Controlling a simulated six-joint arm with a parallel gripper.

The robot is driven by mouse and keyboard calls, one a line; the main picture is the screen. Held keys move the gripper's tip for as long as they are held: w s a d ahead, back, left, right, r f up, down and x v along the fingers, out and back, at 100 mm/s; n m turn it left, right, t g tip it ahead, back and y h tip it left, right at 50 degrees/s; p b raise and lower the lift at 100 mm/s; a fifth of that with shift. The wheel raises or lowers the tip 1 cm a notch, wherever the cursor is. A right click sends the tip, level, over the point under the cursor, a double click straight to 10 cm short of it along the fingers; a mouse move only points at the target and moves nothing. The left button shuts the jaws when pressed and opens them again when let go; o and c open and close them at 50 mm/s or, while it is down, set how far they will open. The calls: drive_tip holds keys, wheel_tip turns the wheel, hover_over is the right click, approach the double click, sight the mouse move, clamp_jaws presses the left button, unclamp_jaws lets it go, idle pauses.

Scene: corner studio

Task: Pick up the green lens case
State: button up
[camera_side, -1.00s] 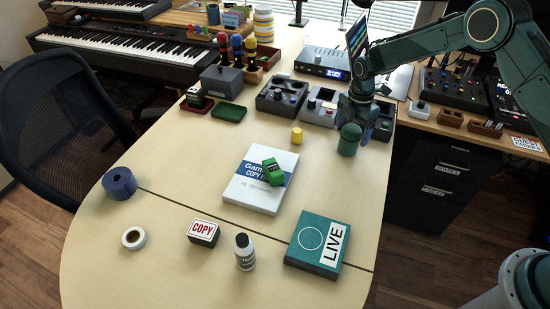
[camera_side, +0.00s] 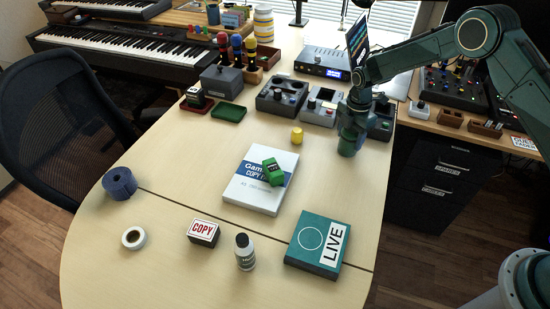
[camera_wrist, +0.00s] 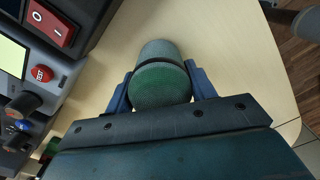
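The green lens case is a green upright cylinder (camera_side: 347,149) on the right part of the light wooden table. In the side view my gripper (camera_side: 352,138) is down at it and hides much of it. In the wrist view the case (camera_wrist: 160,87) stands between the two blue fingers of my gripper (camera_wrist: 160,72), one close on each side. I cannot tell whether both fingers press on it. It appears to rest on the table.
A yellow knob-like piece (camera_side: 297,136) stands just left of my gripper. Grey control boxes (camera_side: 320,107) stand behind. A white box (camera_side: 252,198) with a green block (camera_side: 273,172) on it and a teal LIVE box (camera_side: 316,244) lie nearer the front. The table's right edge is close.

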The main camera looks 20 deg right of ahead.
drive_tip(key=c, duration=0.4)
drive_tip(key=shift+r, duration=0.15)
wheel_tip(320, 180, up, 20)
idle(0.5)
idle(0.5)
